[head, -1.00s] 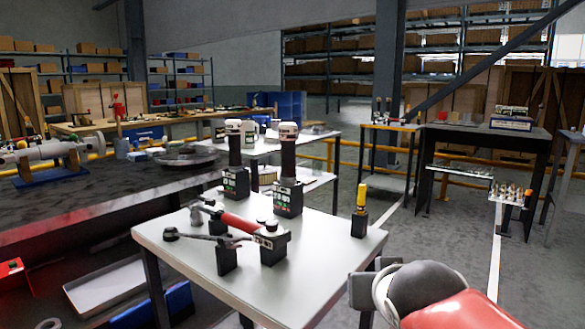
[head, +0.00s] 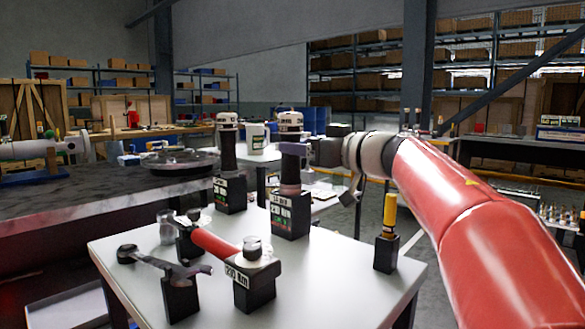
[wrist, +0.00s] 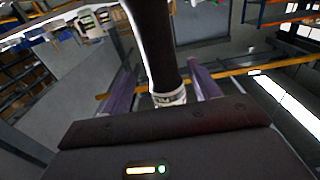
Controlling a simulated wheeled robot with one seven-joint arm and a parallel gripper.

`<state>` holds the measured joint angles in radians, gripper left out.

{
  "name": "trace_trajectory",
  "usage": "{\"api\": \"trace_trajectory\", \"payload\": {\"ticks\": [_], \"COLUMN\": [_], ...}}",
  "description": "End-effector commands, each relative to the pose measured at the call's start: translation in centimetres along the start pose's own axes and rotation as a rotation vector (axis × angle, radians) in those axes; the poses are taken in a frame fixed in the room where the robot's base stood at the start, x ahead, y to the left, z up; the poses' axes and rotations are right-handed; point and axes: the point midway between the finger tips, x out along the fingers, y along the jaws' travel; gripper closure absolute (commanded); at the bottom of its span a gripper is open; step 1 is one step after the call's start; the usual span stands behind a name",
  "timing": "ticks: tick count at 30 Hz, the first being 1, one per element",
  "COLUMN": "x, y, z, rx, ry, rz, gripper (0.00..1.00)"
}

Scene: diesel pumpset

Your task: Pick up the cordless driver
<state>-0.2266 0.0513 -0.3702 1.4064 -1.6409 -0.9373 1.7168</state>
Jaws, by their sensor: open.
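Two similar upright cordless drivers with dark grips, pale caps and black bases with green labels stand on the grey-white table (head: 330,285). The right driver (head: 290,168) is nearer my gripper; the left driver (head: 228,160) stands behind and to its left. My gripper (head: 296,150) reaches in from the right at the right driver's grip, its purple fingers partly hidden. In the wrist view, the open fingers (wrist: 162,88) stand on either side of a dark grip (wrist: 152,40) with a pale banded end. I cannot tell whether they touch it.
In front on the table are a red-handled tool (head: 214,243) and a dark wrench-like tool (head: 160,265) on black holders. A dark workbench (head: 95,205) lies to the left.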

Motion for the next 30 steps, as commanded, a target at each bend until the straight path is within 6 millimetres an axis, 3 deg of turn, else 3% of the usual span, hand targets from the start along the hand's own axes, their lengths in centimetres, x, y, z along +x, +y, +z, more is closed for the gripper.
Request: {"api": "trace_trajectory", "payload": {"ticks": [9,19,30], "x": [4.5,5.4,5.3], "y": [-0.3,-0.3,-0.3], "z": [0.1,0.0,0.0], "rx": [-0.001,0.001,0.0], "ry": [0.001,0.002,0.002], "rz": [0.0,0.002,0.002], "gripper": [0.39,0.39,0.86]}}
